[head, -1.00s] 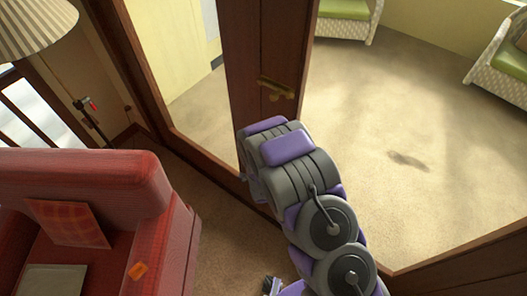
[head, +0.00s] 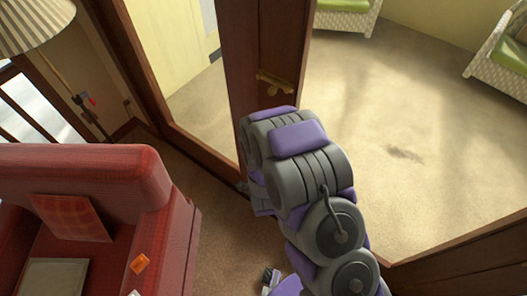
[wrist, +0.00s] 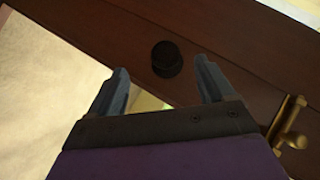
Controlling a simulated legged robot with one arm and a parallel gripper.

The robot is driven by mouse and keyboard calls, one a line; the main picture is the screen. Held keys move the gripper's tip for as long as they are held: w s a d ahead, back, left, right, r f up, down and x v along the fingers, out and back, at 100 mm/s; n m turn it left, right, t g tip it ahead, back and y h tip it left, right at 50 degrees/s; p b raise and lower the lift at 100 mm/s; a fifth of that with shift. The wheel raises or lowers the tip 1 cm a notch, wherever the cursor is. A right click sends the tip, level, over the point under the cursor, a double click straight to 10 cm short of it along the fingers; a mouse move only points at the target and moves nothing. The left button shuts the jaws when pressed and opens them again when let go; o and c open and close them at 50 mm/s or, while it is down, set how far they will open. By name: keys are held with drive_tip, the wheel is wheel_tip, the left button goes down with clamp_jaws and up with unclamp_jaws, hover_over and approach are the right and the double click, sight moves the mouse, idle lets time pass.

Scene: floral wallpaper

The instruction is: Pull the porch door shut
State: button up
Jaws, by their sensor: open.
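The porch door is dark brown wood with large glass panes; its upright (head: 262,40) carries a brass handle (head: 275,82) in the head view. In the wrist view the handle (wrist: 289,130) is at the lower right, outside my fingers. A dark round knob (wrist: 166,60) on the brown wood shows between my fingertips. My gripper (wrist: 162,66) is open, its two fingers apart and facing the wood. I cannot tell whether they touch it. In the head view my arm hides the gripper and the lower part of the upright.
A red armchair (head: 110,185) with a plaid cushion stands at the left, near my arm. A lamp (head: 35,25) is behind it. Wicker seats with green cushions (head: 345,8) stand beyond the glass. Carpet (head: 220,215) is clear between armchair and door.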

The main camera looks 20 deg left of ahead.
drive_tip(key=p+v, duration=0.8)
drive_tip(key=p, duration=0.5)
drive_tip(key=shift+s, duration=0.2)
idle(0.5)
